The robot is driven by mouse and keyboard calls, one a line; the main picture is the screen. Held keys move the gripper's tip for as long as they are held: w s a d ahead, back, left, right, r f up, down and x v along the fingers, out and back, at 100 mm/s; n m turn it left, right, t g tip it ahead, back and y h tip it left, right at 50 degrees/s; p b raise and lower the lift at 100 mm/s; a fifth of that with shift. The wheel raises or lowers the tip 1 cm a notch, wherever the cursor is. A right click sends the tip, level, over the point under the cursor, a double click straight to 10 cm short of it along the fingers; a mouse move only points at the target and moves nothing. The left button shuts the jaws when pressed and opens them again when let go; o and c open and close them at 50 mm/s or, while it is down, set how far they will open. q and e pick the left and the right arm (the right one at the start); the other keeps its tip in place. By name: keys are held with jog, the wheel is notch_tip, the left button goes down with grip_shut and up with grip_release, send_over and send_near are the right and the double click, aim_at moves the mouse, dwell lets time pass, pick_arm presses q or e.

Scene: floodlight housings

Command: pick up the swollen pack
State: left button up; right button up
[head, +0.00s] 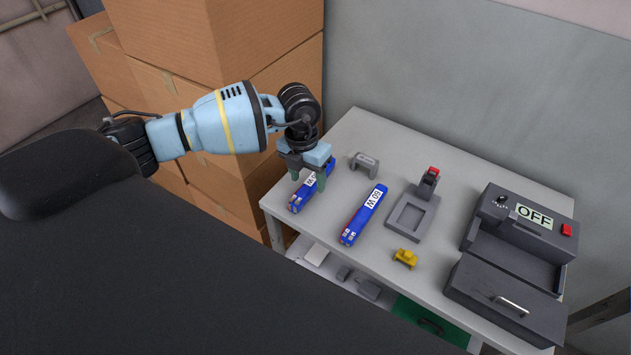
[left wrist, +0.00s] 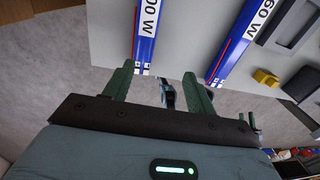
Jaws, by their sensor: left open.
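Two blue packs with white labels lie on the grey table. The left pack (head: 298,203) is partly hidden by my left gripper (head: 308,181); its label ends in "00 W" in the left wrist view (left wrist: 147,35). The right pack (head: 363,214) reads "60 W" and also shows in the left wrist view (left wrist: 236,48). I cannot tell which pack is swollen. My left gripper is open, its green fingers above and around the left pack in the head view. In the left wrist view its fingertips (left wrist: 156,73) point toward that pack's near end, with nothing held. My right gripper is not in view.
Cardboard boxes (head: 262,40) stand behind the arm.

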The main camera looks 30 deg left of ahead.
aim_at(303, 190)
pick_arm(q)
jog(key=shift+w+a+r+y, duration=0.2)
jog(key=shift+a+r+y, duration=0.05)
jog(key=shift+a, duration=0.35)
jog(key=shift+w+a+r+y, duration=0.2)
jog(key=shift+a+r+y, duration=0.05)
jog(key=shift+a, duration=0.35)
jog(key=shift+d+f, duration=0.2)
jog(key=shift+f, duration=3.75)
jog(key=shift+r, duration=0.1)
jog(key=c, duration=1.1)
jog(key=shift+r, duration=0.1)
notch_tip(303, 190, up, 10)
jog(key=shift+f, duration=0.1)
